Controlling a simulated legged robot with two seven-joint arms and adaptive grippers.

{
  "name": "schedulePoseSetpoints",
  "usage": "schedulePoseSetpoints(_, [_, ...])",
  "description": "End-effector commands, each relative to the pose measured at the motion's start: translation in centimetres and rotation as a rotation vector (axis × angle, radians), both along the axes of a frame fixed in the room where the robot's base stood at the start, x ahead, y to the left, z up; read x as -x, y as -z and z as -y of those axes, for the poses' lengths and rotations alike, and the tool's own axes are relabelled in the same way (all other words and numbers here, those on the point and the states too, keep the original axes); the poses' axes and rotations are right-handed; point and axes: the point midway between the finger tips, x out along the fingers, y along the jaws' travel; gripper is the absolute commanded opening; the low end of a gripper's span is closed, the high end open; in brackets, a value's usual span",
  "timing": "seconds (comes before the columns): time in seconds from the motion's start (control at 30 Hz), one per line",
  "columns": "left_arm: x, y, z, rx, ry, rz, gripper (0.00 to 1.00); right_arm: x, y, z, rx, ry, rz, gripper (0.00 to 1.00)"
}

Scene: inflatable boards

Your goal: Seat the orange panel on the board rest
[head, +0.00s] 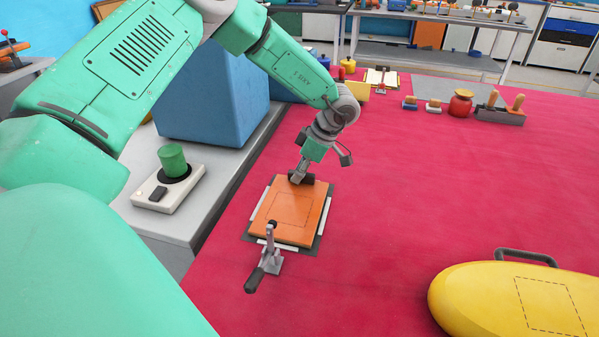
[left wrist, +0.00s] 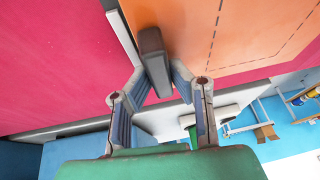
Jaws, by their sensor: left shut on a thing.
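The orange panel (head: 290,213), marked with a dashed rectangle, is over the board rest (head: 314,243), a dark plate with white edge strips. The panel covers most of the rest, and I cannot tell whether it lies fully flat. My left gripper (head: 299,177) is at the panel's far edge, shut on its dark handle. In the left wrist view the fingers (left wrist: 158,88) close around the dark handle (left wrist: 153,58), with the orange panel (left wrist: 225,35) beyond. A toggle clamp (head: 268,258) with a black-tipped lever stands at the near edge of the rest. My right gripper is not in view.
A yellow inflatable board (head: 510,300) with a dark handle lies at the lower right on the red surface (head: 400,180). A control box with a green knob (head: 172,161) and a blue block (head: 215,95) stand left. Red pot (head: 461,103) and brushes are behind. The middle is clear.

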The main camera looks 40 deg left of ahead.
Motion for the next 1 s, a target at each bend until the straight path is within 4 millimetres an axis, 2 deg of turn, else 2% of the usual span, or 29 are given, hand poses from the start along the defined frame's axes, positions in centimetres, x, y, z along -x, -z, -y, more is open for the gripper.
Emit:
schedulePoseSetpoints(0.9, [-0.02,0.33,0.01,0.000,0.000,0.001,0.00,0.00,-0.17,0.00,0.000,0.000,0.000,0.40])
schedulePoseSetpoints(0.93, [-0.02,0.33,0.01,0.000,0.000,0.001,0.23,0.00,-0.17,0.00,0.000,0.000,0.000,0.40])
schedulePoseSetpoints(1.0, [-0.02,0.33,0.01,0.000,0.000,0.001,0.40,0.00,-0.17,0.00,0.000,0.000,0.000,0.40])
